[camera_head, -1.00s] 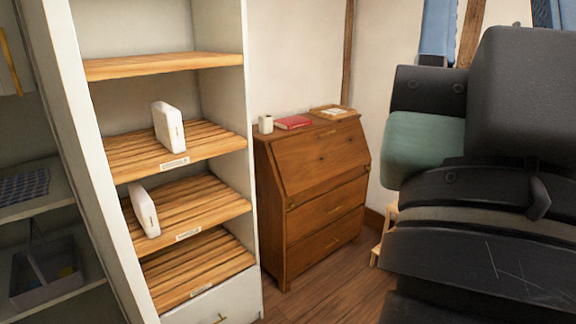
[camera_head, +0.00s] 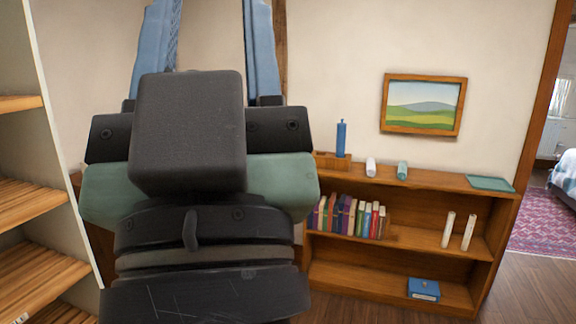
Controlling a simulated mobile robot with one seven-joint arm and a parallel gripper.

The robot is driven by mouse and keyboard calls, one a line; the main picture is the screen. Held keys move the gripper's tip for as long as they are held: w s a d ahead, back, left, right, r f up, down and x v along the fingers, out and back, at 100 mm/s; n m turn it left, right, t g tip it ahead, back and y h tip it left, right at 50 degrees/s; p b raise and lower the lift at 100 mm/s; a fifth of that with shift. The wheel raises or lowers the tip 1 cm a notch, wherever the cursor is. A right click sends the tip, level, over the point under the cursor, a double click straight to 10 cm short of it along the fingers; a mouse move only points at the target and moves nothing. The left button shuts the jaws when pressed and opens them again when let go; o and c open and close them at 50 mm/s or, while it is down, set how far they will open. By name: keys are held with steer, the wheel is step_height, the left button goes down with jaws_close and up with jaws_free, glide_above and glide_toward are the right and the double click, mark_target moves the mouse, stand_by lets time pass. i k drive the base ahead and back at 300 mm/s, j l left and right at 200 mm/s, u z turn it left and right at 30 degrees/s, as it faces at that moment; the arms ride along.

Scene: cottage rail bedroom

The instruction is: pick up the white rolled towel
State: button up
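A white roll (camera_head: 371,167), likely the white rolled towel, lies on top of the low wooden bookcase (camera_head: 450,183) against the far wall. A similar pale teal roll (camera_head: 402,171) lies just to its right. My gripper (camera_head: 207,45) is in the left half of the picture, with its two blue fingers wide apart. Wall shows between them, and I see nothing held; the fingertips run out of the top edge. The gripper appears left of the roll and much nearer to me.
A blue bottle (camera_head: 341,139) stands left of the white roll, and a teal tray (camera_head: 490,184) lies to the right. Books (camera_head: 345,217), two upright white cylinders (camera_head: 448,229) and a blue box (camera_head: 423,289) fill the shelves. Open floor (camera_head: 530,275) shows at right.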

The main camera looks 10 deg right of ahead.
mark_target(370, 162)
steer(key=i+l+z, duration=0.4)
steer(key=i+l, duration=0.25)
steer(key=l, duration=0.25)
steer(key=i+l+z, duration=0.4)
steer(key=i+l, duration=0.3)
steer(key=i+j+u, duration=0.1)
steer(key=i+u, duration=0.25)
steer(key=i, duration=0.2)
steer(key=i+u, duration=0.3)
steer(key=i, duration=0.25)
steer(key=i+l+u, duration=0.2)
steer(key=i+u, duration=0.15)
steer(key=i, duration=0.15)
steer(key=i+l, duration=0.1)
steer(key=i, duration=0.75)
steer(key=i+l, duration=0.1)
steer(key=i, duration=0.75)
steer(key=i+l, duration=0.1)
steer(key=l, duration=0.15)
steer(key=i+l, duration=0.1)
steer(key=l+z, duration=0.05)
steer(key=l, duration=0.1)
